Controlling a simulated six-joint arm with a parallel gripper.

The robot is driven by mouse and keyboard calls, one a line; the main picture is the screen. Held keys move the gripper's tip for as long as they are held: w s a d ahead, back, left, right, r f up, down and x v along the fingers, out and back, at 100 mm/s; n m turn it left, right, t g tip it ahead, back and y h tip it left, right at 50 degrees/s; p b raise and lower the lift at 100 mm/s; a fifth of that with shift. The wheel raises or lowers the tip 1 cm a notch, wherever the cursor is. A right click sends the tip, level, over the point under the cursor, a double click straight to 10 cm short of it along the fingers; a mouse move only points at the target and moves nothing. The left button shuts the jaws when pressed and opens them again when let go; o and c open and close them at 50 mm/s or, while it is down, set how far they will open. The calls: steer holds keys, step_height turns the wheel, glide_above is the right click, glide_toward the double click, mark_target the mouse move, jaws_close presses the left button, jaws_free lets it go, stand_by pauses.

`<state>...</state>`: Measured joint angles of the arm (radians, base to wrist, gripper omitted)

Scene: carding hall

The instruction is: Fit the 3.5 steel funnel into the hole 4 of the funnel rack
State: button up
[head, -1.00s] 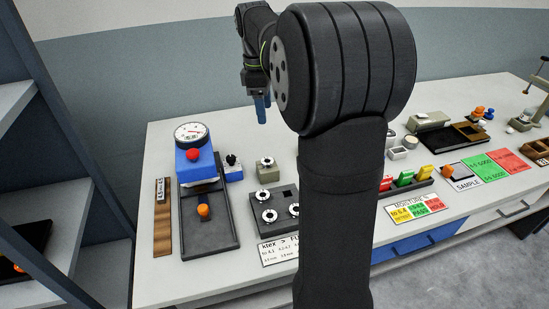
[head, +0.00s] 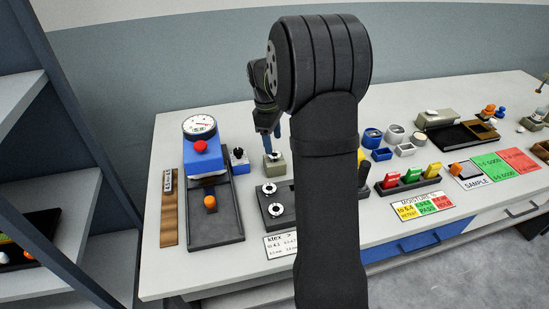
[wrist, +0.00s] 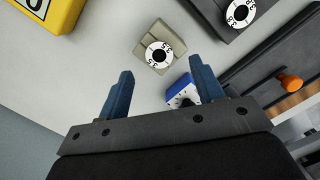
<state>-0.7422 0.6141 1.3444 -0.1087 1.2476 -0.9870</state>
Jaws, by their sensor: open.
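The 3.5 steel funnel (wrist: 159,55) is a white ring with a dark centre, marked 3.5. It sits on a grey-green block (wrist: 141,43), also visible in the head view (head: 279,171). My gripper (wrist: 160,66) is open and empty, its two blue fingers either side of the funnel in the wrist picture, apart from it. In the head view my gripper (head: 268,138) hangs just above the block. The dark funnel rack (head: 264,203) stands nearer the front and holds two visible ringed funnels. My arm hides its right part, and I cannot see hole 4.
Left of the block are a small blue block with a black knob (head: 238,158) and a blue dial gauge (head: 199,139) on a dark tray. A label card (head: 281,245) lies before the rack. Blue and grey cups (head: 372,138) stand to the right.

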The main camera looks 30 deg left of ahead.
mark_target(275, 154)
steer(key=shift+w+d+f, duration=0.1)
steer(key=shift+d+f, duration=0.05)
steer(key=shift+f, duration=2.55)
steer(key=c, duration=1.1)
steer(key=shift+r, duration=0.1)
